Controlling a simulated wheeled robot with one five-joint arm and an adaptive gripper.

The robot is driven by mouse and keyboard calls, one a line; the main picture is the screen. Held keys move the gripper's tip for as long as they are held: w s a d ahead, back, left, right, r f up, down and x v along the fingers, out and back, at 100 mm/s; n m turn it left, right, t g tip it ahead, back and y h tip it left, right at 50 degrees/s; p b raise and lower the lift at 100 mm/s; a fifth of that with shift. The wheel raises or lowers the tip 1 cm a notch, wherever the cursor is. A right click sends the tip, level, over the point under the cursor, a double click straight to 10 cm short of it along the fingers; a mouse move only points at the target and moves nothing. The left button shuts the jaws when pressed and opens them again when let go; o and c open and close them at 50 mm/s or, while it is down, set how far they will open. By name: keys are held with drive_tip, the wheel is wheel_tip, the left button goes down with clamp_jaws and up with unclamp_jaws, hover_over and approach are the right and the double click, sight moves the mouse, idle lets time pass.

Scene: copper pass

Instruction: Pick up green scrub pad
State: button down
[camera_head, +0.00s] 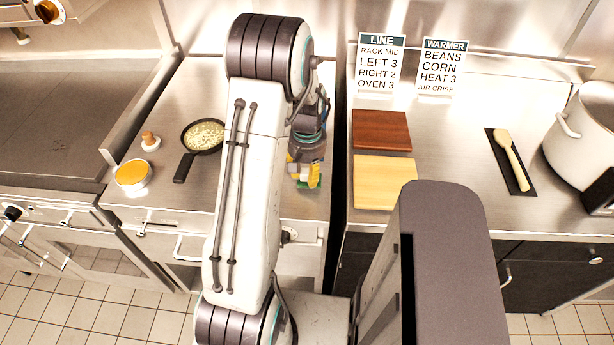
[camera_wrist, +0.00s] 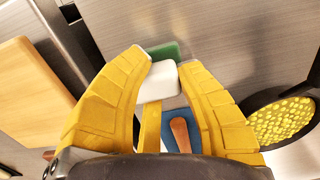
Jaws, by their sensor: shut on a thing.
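The green scrub pad (camera_wrist: 165,50) shows at the fingertips in the wrist view, with a white block-like part (camera_wrist: 158,82) against it on the near side. My gripper (camera_wrist: 162,70) has its yellow fingers closed in on the white part, one on each side. In the head view my gripper (camera_head: 305,178) points down over the front right of the left steel counter. Green of the pad (camera_head: 302,184) shows at its fingertips. The fingers hide much of the pad. I cannot tell whether it touches the counter.
A pan (camera_head: 204,136) with yellowish food, an orange-filled dish (camera_head: 131,174) and a small shaker (camera_head: 150,141) stand left. Across a gap are a brown board (camera_head: 381,130), pale board (camera_head: 384,182), spoon (camera_head: 512,160) and pot (camera_head: 585,135). A blue thing (camera_wrist: 197,137) shows between my fingers.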

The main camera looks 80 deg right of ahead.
wheel_tip(320, 180, up, 3)
drive_tip(key=shift+f, duration=0.1)
drive_tip(key=s+a+r+b, duration=0.2)
drive_tip(key=a+r, duration=0.5)
drive_tip(key=a, duration=0.4)
drive_tip(key=shift+s+b, duration=0.35)
drive_tip(key=shift+s, duration=0.55)
drive_tip(key=c, duration=1.4)
unclamp_jaws()
drive_tip(key=c, duration=0.6)
drive_tip(key=shift+w, duration=0.1)
clamp_jaws()
